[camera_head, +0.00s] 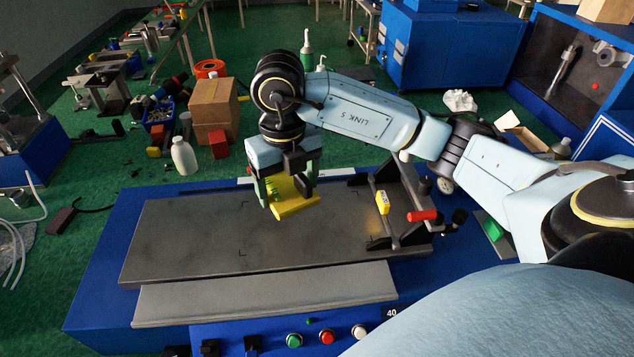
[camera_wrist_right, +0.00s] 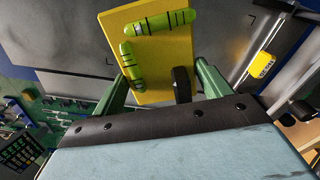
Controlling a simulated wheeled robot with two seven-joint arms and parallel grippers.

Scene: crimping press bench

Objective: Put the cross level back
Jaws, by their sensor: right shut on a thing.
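The cross level is a yellow plate with two green vials set at right angles. In the head view the cross level (camera_head: 297,207) hangs tilted in my right gripper (camera_head: 285,187), above the dark grey press plate (camera_head: 180,235). In the right wrist view the cross level (camera_wrist_right: 150,68) sits between the green fingers of my right gripper (camera_wrist_right: 165,85), which is shut on it. Small dark corner marks (camera_head: 243,253) lie on the plate, left of and below the held level. My left gripper is not in view.
A bar with a yellow block (camera_head: 382,203) and a red-handled lever (camera_head: 422,216) stand at the plate's right end. Buttons (camera_head: 327,337) line the blue front. A white bottle (camera_head: 183,156) and cardboard boxes (camera_head: 214,104) stand behind. The plate's left part is clear.

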